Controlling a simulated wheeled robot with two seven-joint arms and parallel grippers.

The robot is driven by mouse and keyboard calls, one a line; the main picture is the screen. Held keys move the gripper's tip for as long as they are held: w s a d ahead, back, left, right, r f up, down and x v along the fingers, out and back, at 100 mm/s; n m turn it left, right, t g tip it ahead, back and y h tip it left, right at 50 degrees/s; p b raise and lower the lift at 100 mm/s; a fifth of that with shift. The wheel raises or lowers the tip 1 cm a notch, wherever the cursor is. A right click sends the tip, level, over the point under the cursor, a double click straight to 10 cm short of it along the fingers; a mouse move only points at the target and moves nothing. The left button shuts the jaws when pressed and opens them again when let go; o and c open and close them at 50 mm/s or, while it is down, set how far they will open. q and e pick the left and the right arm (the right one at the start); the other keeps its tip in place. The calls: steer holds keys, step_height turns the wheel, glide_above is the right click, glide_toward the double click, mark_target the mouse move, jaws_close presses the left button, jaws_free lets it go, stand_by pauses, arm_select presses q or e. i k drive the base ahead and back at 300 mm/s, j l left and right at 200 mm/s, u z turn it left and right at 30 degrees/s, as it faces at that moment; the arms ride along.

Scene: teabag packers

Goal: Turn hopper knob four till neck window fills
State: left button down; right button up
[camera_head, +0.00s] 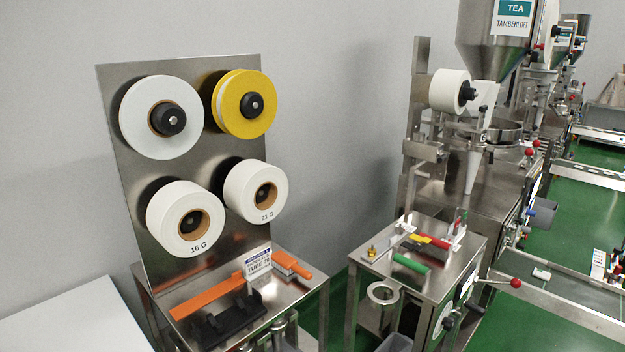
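A steel hopper (478,42) with a "TEA TAMBERLOFT" label (513,18) stands at the upper right, above the first machine. More hoppers (576,22) stand behind it, small and partly cut off. Red ball knobs show on the machines: one (516,283) on a lever at the lower right, and others (529,152) near the hopper's lower parts. I cannot tell which is knob four. No neck window can be made out, nor any tea level. Neither of my grippers is in view.
A steel panel (125,90) at left holds white reels (150,135) and a yellow reel (232,100). Orange and black tools (220,315) lie on the bench below it. A steel table (385,260) with small tools stands in front of the machine.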

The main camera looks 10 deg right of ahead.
mark_target(534, 56)
steer(key=i+l+z, duration=0.1)
steer(key=i+l, duration=0.3)
steer(key=l, duration=0.2)
steer(key=i+l+z, duration=0.15)
steer(key=i+l, duration=0.25)
steer(key=l, duration=0.15)
steer(key=i+l, duration=0.15)
steer(key=l, duration=0.3)
steer(key=i+l+z, duration=0.15)
steer(key=l, duration=0.25)
steer(key=i+l, duration=0.15)
steer(key=l, duration=0.25)
steer(key=i+l+z, duration=0.1)
steer(key=l, duration=0.35)
steer(key=i+l+z, duration=0.1)
steer(key=i+l, duration=0.4)
steer(key=l, duration=0.25)
steer(key=z, duration=0.05)
